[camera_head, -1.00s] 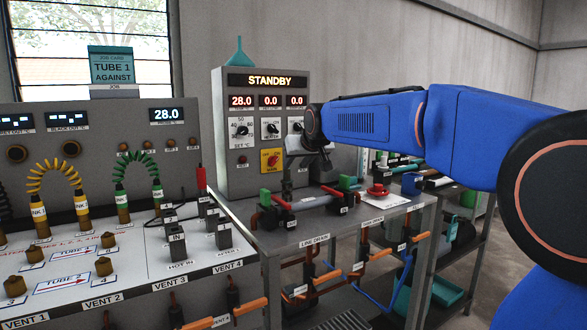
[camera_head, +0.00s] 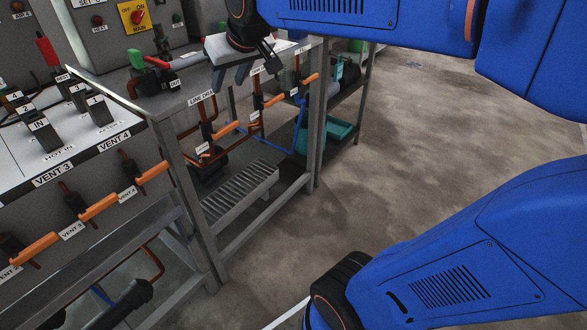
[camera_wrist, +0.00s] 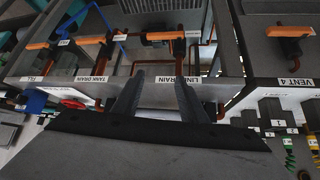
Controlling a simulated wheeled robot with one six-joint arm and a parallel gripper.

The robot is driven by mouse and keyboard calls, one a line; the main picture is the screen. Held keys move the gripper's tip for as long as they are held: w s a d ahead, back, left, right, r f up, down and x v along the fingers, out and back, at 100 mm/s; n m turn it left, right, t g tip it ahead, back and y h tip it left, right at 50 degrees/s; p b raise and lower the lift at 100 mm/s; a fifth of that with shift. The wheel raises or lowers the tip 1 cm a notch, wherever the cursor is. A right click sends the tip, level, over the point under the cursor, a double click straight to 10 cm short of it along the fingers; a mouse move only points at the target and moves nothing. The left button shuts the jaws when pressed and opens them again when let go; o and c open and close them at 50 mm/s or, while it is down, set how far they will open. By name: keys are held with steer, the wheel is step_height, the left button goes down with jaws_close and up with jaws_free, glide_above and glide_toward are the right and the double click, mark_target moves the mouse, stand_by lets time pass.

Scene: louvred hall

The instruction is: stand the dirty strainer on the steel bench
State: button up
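The steel bench (camera_head: 150,101) stands at upper left in the head view, and its front edge shows in the wrist view (camera_wrist: 158,101). My gripper (camera_head: 232,82) is at the bench's front edge in the head view, fingers pointing down. In the wrist view my gripper (camera_wrist: 160,80) shows two dark fingers apart with nothing between them, over the LINE DRAIN label. A pipe fitting with a green handle and an OUT tag (camera_head: 175,83) is on the bench, left of my gripper. I cannot pick out a dirty strainer in either view.
Orange-handled drain valves (camera_head: 222,131) hang under the bench edge. A slatted grey step (camera_head: 240,192) is below them. A teal tray (camera_head: 338,131) sits on a low shelf. The vent panel (camera_head: 70,135) stands at left. Concrete floor (camera_head: 430,150) at right is clear.

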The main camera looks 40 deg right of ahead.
steer(key=s+d+f+g, duration=0.1)
steer(key=s+f, duration=0.7)
steer(key=s, duration=0.3)
steer(key=s+d+f+g, duration=0.1)
steer(key=s+f+g, duration=0.1)
steer(key=s+f, duration=0.6)
steer(key=s, duration=0.3)
steer(key=shift+s+d+f+m, duration=0.15)
steer(key=shift+s+f+m, duration=0.15)
steer(key=shift+s+f, duration=0.1)
